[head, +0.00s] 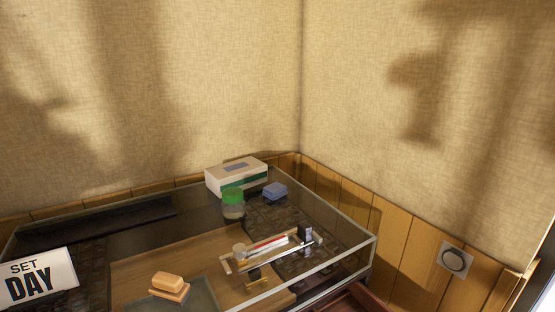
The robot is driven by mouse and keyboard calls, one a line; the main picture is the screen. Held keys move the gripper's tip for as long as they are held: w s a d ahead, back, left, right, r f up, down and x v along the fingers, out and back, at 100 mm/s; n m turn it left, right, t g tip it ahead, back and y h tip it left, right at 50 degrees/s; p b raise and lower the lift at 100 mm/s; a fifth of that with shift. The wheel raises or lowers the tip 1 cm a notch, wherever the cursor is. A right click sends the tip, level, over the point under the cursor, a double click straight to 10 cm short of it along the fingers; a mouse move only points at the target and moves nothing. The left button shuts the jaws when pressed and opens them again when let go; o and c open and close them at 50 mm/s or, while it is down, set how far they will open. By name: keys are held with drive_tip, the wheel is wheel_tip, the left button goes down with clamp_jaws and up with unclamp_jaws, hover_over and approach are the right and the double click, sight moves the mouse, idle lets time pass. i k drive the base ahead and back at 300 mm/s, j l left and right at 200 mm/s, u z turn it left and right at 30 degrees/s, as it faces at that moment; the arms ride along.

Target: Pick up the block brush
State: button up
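A tan, rounded block that looks like the block brush (168,284) is at the lower front of the glass-walled table, left of centre. It has a second, flatter layer under its top, and I cannot make out bristles. It appears to rest at the left edge of a dark glassy panel (203,292), on or beside the wooden board (140,277). Nothing is seen holding it. My gripper is not in view.
A small metal device with a red strip (270,243) stands right of the brush. A "SET DAY" sign (38,278) stands at left. Clear low walls (345,255) edge the table.

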sight(169, 289)
drive_tip(key=u, duration=0.85)
drive_tip(key=i+l+u, duration=0.1)
drive_tip(key=l+u, duration=0.3)
drive_tip(key=l, duration=0.3)
drive_tip(key=l+u, duration=0.4)
drive_tip(key=l, duration=0.7)
